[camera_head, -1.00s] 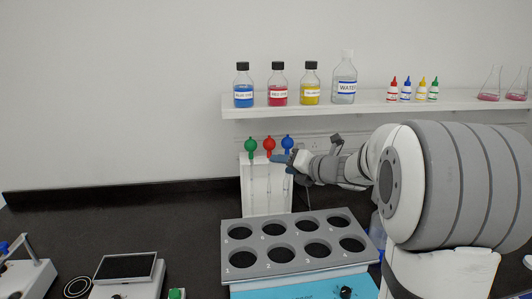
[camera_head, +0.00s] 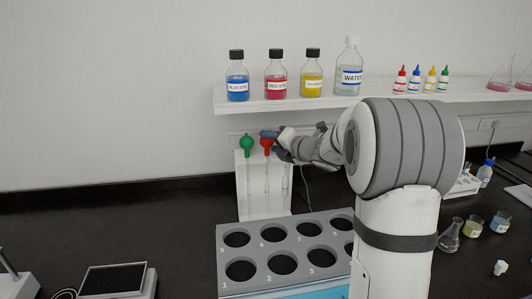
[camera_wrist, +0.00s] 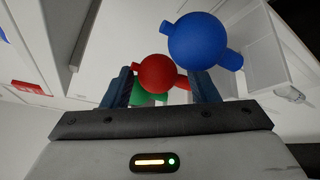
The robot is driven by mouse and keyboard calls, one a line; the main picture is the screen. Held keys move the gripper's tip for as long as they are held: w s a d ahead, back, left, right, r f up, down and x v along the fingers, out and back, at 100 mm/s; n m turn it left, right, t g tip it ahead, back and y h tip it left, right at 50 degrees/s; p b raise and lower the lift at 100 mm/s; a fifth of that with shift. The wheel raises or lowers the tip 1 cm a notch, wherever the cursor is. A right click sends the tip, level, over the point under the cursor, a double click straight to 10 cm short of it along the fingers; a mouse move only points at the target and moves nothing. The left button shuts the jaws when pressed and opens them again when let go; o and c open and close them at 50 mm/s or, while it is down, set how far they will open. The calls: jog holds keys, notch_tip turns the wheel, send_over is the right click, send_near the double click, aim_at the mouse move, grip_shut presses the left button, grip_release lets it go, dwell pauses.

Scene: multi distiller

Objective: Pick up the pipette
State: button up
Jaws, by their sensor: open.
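Three pipettes hang in a white rack (camera_head: 241,203): green-bulbed (camera_head: 247,144), red-bulbed (camera_head: 266,143) and blue-bulbed. In the head view my gripper (camera_head: 272,136) is at bulb height and hides the blue bulb; the blue pipette's glass stem (camera_head: 284,178) shows below. In the wrist view my gripper (camera_wrist: 160,76) is open. The red bulb (camera_wrist: 160,74) appears between its fingers, with the green bulb (camera_wrist: 149,99) behind. The blue bulb (camera_wrist: 204,41) looks large and overlaps the right fingertip. I cannot tell whether anything touches.
A grey numbered holder with round holes (camera_head: 262,251) stands in front of the rack. A shelf (camera_head: 232,107) above carries dye bottles (camera_head: 237,88), a water bottle (camera_head: 348,77) and small dropper bottles. Flasks and beakers (camera_head: 474,226) stand at the right on the black bench.

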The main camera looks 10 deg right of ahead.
jog(key=shift+x, duration=1.25)
jog(key=shift+s, duration=0.1)
jog(key=c, duration=0.4)
jog(key=shift+f, duration=0.1)
